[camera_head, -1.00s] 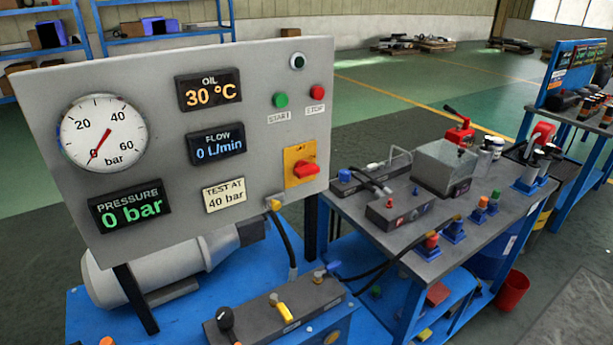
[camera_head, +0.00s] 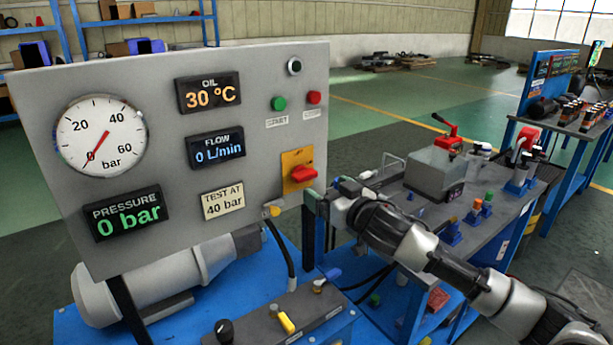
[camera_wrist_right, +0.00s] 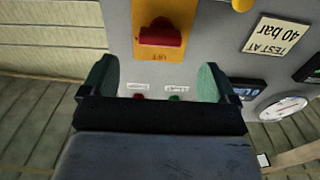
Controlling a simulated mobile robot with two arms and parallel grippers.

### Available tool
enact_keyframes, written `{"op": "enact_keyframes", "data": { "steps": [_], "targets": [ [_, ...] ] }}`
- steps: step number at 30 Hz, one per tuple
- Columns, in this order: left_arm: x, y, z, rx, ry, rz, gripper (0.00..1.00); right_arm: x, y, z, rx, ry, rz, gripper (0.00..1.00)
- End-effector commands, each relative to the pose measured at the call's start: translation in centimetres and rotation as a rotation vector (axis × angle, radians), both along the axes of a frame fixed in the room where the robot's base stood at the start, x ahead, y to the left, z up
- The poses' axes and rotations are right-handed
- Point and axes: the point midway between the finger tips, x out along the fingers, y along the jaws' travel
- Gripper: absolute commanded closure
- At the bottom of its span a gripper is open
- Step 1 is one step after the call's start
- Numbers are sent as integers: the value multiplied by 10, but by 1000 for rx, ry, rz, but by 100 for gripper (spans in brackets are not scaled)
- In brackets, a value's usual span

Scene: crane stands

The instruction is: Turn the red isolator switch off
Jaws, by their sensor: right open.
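The red isolator switch (camera_head: 303,174) sits on a yellow plate (camera_head: 292,158) at the lower right of the grey gauge panel (camera_head: 240,75). Its handle looks roughly crosswise. My right gripper (camera_head: 326,195) is just right of and a little below the switch, apart from it; its fingers are hard to make out there. In the right wrist view the two fingers (camera_wrist_right: 155,78) are spread with nothing between them. The red switch (camera_wrist_right: 161,34) shows beyond them, upside down, near the top. My left gripper is not in view.
The pressure gauge (camera_head: 100,135) reads about zero, and the pressure display (camera_head: 127,213) shows 0 bar. A green start button (camera_head: 278,103) and red stop button (camera_head: 314,97) are above the switch. A black hose (camera_head: 283,255) hangs below. A cluttered workbench (camera_head: 490,235) stands behind my right arm.

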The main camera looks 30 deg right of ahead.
Motion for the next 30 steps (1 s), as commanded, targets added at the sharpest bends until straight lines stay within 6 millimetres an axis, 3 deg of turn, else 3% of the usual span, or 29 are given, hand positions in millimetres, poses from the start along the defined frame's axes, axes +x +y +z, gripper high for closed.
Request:
{"op": "enact_keyframes", "data": {
  "steps": [6,12,25,26,30],
  "targets": [
    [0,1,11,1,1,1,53,43,6,3,2,-2,-2,11],
    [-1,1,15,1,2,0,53,71,9,2,0,-1,-2,11],
    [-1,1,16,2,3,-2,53,82,11,0,-2,0,-1,11],
    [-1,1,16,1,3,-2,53,82,11,0,-2,0,-1,12],
    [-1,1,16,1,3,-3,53,82,11,0,-2,0,-1,34]
  ]
}}
